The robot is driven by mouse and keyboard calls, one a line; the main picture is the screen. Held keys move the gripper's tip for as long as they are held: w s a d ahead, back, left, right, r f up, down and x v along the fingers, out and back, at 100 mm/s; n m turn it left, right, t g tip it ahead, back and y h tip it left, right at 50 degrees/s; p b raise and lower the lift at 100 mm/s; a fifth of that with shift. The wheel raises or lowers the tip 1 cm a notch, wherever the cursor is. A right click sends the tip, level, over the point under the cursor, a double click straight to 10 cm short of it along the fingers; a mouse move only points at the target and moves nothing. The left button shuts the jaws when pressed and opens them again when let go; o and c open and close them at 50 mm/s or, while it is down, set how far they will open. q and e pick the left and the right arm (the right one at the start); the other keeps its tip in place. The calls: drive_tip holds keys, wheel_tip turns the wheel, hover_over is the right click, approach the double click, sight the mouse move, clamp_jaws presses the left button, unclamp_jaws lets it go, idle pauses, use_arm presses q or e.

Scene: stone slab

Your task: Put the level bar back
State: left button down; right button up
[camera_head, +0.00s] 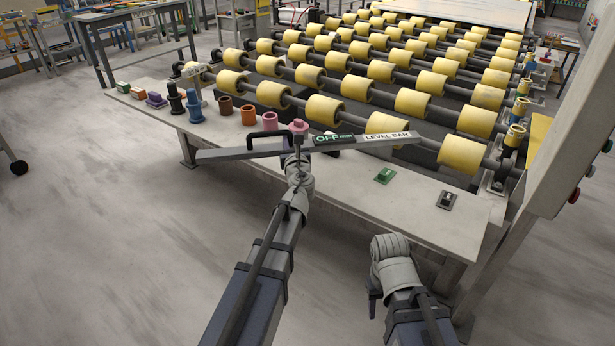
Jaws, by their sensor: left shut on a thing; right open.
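The level bar (235,152) is a long grey bar with a white "LEVEL BAR" label (388,136) near its right end. My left gripper (298,150) is shut on it near the middle. The bar lies across the picture, in front of the stone slab bench (420,205); its exact height above the bench is hard to tell. A black handle (268,135) shows just left of the grip. My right gripper (388,248) is empty, low at the right, apart from the bench's front edge. Its fingertips are mostly hidden.
Yellow rollers (345,110) fill the area behind the bench. Coloured rings and blocks, including a blue piece (194,108) and an orange ring (249,115), stand at the left. A green block (384,175) and a dark switch (446,200) sit at the right.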

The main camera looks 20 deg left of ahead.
use_arm(q)
drive_tip(key=shift+f+b, duration=4.95)
drive_tip(key=shift+f, duration=0.1)
drive_tip(key=shift+r, duration=0.15)
drive_tip(key=c, duration=0.8)
unclamp_jaws()
drive_tip(key=shift+o, duration=0.2)
drive_tip(key=v, duration=1.2)
